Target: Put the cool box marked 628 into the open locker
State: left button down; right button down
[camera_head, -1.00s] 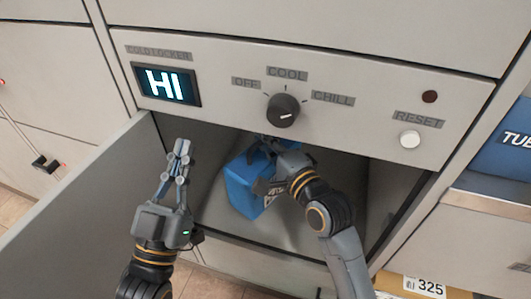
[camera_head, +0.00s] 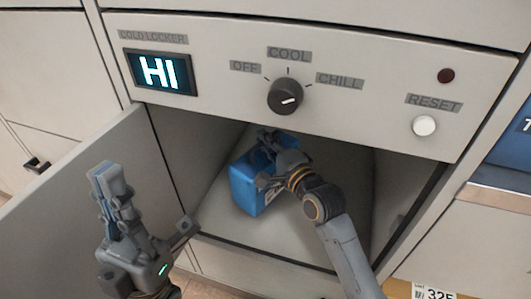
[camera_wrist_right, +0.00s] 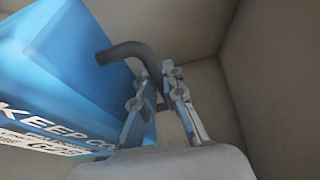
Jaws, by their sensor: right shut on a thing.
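The blue cool box (camera_head: 249,185) is inside the open cold locker (camera_head: 340,205), toward its left side, slightly tilted in the picture. In the right wrist view the box (camera_wrist_right: 62,75) shows "KEEP CO…" and a partly cut-off number that looks like 628. My right gripper (camera_head: 268,148) reaches into the locker and is shut on the box's dark curved handle (camera_wrist_right: 130,50). I cannot tell whether the box rests fully on the locker floor. My left gripper (camera_head: 108,180) is empty, in front of the open locker door (camera_head: 90,170); its fingers overlap in this view.
Another blue box (camera_head: 510,150) stands at the right edge. A label 325 (camera_head: 436,293) shows at bottom right.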

jog(key=f, duration=0.1)
jog(key=f+b, duration=0.2)
jog(key=shift+w+f, duration=0.15)
jog(key=shift+w, duration=0.1)
jog(key=shift+f, duration=0.1)
jog(key=c, duration=1.4)
grip_release()
jog(key=shift+f, duration=0.15)
jog(key=shift+c, duration=0.2)
jog(key=shift+s, duration=0.15)
jog(key=p+v, duration=0.3)
jog(key=v, duration=0.8)
jog(key=shift+s+d, duration=0.25)
jog(key=shift+s, duration=0.1)
